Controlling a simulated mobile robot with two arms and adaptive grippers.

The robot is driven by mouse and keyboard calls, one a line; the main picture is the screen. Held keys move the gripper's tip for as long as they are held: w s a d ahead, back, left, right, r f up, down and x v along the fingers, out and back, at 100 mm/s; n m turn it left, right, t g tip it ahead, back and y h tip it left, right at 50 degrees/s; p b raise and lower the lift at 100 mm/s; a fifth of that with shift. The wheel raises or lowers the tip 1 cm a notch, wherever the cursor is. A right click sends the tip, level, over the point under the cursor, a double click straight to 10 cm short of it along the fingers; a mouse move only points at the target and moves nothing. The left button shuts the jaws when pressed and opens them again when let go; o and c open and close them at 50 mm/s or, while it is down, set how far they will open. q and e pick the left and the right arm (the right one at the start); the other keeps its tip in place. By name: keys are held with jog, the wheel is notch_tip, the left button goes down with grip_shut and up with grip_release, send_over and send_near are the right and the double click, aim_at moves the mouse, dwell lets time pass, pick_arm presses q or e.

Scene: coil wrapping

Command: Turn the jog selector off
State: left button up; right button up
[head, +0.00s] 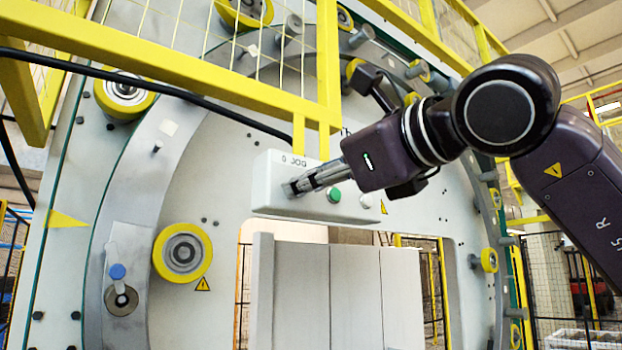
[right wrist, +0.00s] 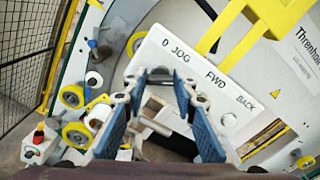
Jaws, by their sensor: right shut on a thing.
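The white control box (head: 268,172) is mounted on the machine face, with a "0 JOG" label at its left end. It also shows in the right wrist view (right wrist: 200,52), tilted, with the labels "0 JOG", "FWD" and "BACK". My right gripper (head: 290,188) reaches in from the right, its fingertips at the box just below the "0 JOG" label. In the right wrist view its two blue-padded fingers (right wrist: 158,84) close in below that label. It is shut on the jog selector, which is largely hidden by the fingertips, so its pointing direction cannot be told. My left gripper is not in view.
A green button (head: 333,195) and a pale button (head: 366,201) sit right of the selector, close to my right fingers. A yellow guard rail (head: 170,68) runs above the box. Yellow rollers (head: 182,254) ring the machine. Grey panels (head: 350,295) stand below the box.

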jog(key=n+p, duration=0.1)
jog(key=n, duration=1)
jog(key=shift+s+p, duration=0.1)
jog(key=shift+p, duration=0.2)
jog(key=shift+a+f+n, duration=0.1)
jog(key=shift+f+n, duration=0.05)
jog(key=shift+n, duration=0.25)
jog(key=o, duration=1.1)
jog(key=v, duration=1.2)
jog(key=shift+s, duration=0.1)
